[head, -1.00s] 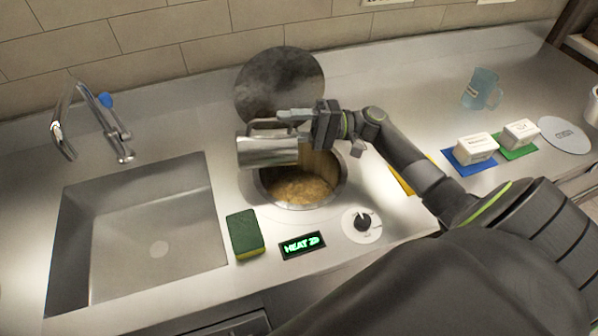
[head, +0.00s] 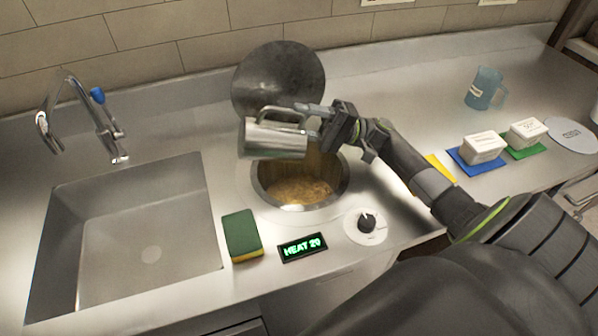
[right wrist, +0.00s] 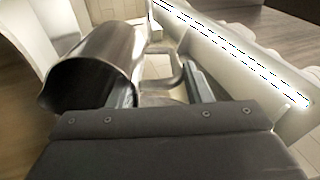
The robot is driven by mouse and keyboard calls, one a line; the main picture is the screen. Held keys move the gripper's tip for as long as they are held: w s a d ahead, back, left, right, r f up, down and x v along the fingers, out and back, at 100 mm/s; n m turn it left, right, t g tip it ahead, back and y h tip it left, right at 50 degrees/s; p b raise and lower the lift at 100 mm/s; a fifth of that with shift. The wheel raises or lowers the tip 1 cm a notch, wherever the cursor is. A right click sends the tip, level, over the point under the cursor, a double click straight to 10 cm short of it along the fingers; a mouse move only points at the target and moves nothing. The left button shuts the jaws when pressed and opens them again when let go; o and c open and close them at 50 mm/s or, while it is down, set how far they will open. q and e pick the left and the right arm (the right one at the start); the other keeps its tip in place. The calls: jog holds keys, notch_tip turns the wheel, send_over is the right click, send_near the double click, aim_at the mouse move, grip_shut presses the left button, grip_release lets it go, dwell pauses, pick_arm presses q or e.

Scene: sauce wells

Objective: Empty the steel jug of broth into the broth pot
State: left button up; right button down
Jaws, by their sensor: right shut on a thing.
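The steel jug (head: 274,138) lies tipped over the broth pot (head: 257,184), its base at the left and its mouth at the right, slightly lower. My right gripper (head: 312,110) is shut on the jug's handle, which is on the upper side. The right wrist view shows the jug (right wrist: 98,65) between me and the far side, its dark mouth towards the camera, with the gripper (right wrist: 165,92) at the handle. A brown band below the mouth looks like broth falling into the pot. Brown broth lies in the pot. The jug's inside is too dark to read. My left gripper is out of view.
A round lid (head: 278,80) stands behind the pot. A sink (head: 130,235) with a tap (head: 85,110) is at the left. A sponge (head: 242,235), a HEAT 20 display (head: 302,246) and a knob (head: 366,224) are in front. A blue jug (head: 484,88) and two white boxes (head: 484,148) stand at the right.

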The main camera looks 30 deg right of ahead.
jog(key=shift+d+f, duration=0.2)
jog(key=shift+s+d+r, duration=0.1)
jog(key=shift+d+r, duration=0.05)
jog(key=shift+r, duration=0.05)
jog(key=shift+s, duration=0.1)
jog(key=shift+a, duration=0.25)
jog(key=shift+d, duration=0.2)
jog(key=shift+a, duration=0.15)
